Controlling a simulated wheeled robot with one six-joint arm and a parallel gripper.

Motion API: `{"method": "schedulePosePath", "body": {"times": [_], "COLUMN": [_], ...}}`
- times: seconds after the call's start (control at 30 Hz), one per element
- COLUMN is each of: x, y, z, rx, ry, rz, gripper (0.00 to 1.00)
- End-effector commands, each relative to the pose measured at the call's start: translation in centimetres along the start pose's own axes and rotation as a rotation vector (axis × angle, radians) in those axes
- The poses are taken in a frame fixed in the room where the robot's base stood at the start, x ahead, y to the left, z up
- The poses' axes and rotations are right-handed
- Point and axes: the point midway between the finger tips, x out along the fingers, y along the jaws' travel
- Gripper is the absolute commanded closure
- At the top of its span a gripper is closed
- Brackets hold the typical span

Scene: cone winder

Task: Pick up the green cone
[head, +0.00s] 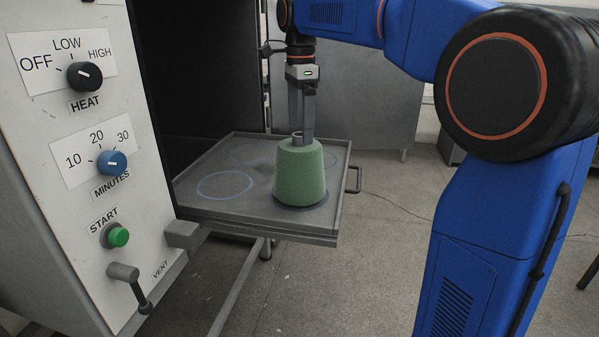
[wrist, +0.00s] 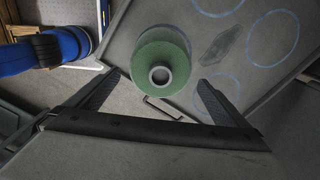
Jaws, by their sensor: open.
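The green cone (head: 300,172) stands upright on the grey tray (head: 244,208), near its front right corner. It is wide at the bottom and narrower at the top, with a grey tube end showing at its top. In the wrist view I look down on the cone (wrist: 160,52) and its open tube. My gripper (head: 302,132) points down at the cone's top in the head view. In the wrist view its two fingers (wrist: 157,82) are spread apart, one on each side of the cone's top, with gaps. I cannot tell exactly how low the fingertips are.
The tray is out in front of a dark chamber (head: 205,75) and has several blue rings marked on it. A white control panel (head: 90,190) with knobs and a green button (head: 118,237) stands at the left. A tray handle (head: 354,178) sticks out right.

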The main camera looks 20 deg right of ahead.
Motion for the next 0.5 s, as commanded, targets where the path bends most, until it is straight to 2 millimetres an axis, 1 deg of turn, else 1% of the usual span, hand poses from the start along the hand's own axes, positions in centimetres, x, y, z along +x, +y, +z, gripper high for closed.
{"method": "schedulePosePath", "body": {"times": [0.17,0.27,0.4,0.5], "x": [0.9,2.0,4.0,5.0], "y": [0.0,0.0,-0.1,-0.1], "z": [0.0,0.1,0.1,0.1], "rx": [0.0,0.0,0.0,0.0], "ry": [0.0,0.0,0.0,0.0], "rz": [0.0,0.002,0.002,0.001], "gripper": [0.0,0.0,0.0,0.0]}}
